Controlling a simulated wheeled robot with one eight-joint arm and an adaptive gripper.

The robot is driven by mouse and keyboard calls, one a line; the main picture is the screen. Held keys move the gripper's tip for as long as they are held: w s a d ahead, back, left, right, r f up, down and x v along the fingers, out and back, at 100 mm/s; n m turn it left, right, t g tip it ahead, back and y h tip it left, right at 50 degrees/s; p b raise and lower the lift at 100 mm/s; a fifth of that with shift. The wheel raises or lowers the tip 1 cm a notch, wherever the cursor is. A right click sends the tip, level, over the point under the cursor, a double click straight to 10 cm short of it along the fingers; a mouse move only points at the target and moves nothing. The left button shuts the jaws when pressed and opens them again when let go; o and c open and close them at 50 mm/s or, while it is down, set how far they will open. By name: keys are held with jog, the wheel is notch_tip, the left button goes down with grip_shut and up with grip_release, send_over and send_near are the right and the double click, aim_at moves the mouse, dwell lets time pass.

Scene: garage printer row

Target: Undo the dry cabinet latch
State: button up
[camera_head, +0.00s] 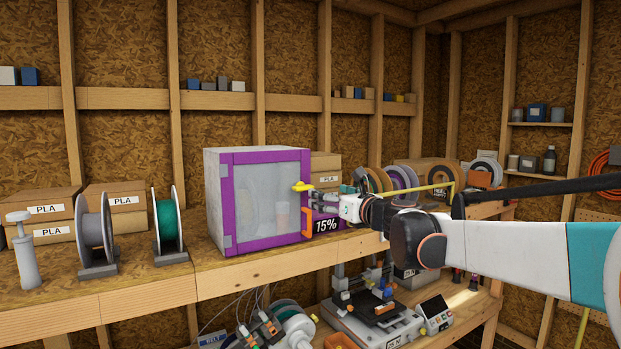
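The dry cabinet (212,200) stands on the workbench. It has grey-white sides and a purple-framed door with a cloudy clear pane (255,200), which looks closed. A yellow latch (302,186) sits at the upper right edge of the door and looks roughly level. An orange handle (307,222) is just below it. My gripper (318,197) comes in from the right, its fingers close to the latch, slightly right of and below it. I cannot tell whether they touch it or how far apart they are.
Filament spools (403,180) stand behind my arm, and more spools (166,222) and PLA boxes (116,196) are at the left. A printer (372,310) is on the lower shelf. The bench before the door is clear.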

aim_at(306, 188)
jog(key=p+x, duration=0.3)
jog(key=x, duration=1)
jog(key=shift+w+a, duration=0.2)
jog(key=shift+a, duration=0.05)
jog(key=c, duration=1.1)
